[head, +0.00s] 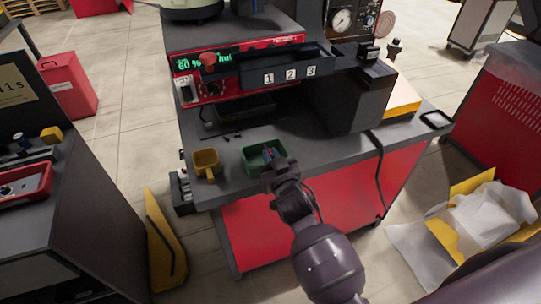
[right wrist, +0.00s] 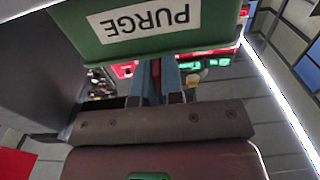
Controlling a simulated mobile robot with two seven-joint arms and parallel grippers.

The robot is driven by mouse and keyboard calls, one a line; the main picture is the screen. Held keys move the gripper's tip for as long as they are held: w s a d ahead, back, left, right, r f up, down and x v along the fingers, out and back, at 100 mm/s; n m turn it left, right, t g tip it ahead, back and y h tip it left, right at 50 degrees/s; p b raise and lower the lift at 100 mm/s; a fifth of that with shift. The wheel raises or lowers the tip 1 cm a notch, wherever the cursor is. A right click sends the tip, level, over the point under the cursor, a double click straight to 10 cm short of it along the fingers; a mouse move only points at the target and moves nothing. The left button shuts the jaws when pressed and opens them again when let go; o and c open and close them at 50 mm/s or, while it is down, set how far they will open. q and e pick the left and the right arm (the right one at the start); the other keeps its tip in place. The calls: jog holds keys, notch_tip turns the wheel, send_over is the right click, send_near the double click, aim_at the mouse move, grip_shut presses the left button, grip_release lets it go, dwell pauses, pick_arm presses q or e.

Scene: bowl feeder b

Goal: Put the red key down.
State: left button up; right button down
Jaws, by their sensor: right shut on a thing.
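My right gripper (head: 274,163) is at the green bin (head: 252,160) near the front of the grey bench, its fingers over or inside the bin's near right part. In the right wrist view the bin's wall (right wrist: 215,22) carries a PURGE label, upside down, and hides the fingertips. A narrow dark red piece, which looks like the red key (right wrist: 155,82), shows between the bluish fingers. The gripper is shut on it. Most of the key is hidden, and I cannot tell whether it touches the bin's floor. My left gripper is not in view.
A yellow scoop-like cup (head: 206,163) stands left of the bin. Small dark parts (head: 232,136) lie behind it. A dark rail numbered 1, 2, 3 (head: 288,72) overhangs the bench, beside a red knob (head: 208,60). The bench front right of the bin (head: 330,155) is clear.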

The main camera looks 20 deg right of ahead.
jog(key=shift+f, duration=0.35)
jog(key=c, duration=1.2)
grip_release()
jog(key=shift+c, duration=0.2)
jog(key=shift+r, duration=0.2)
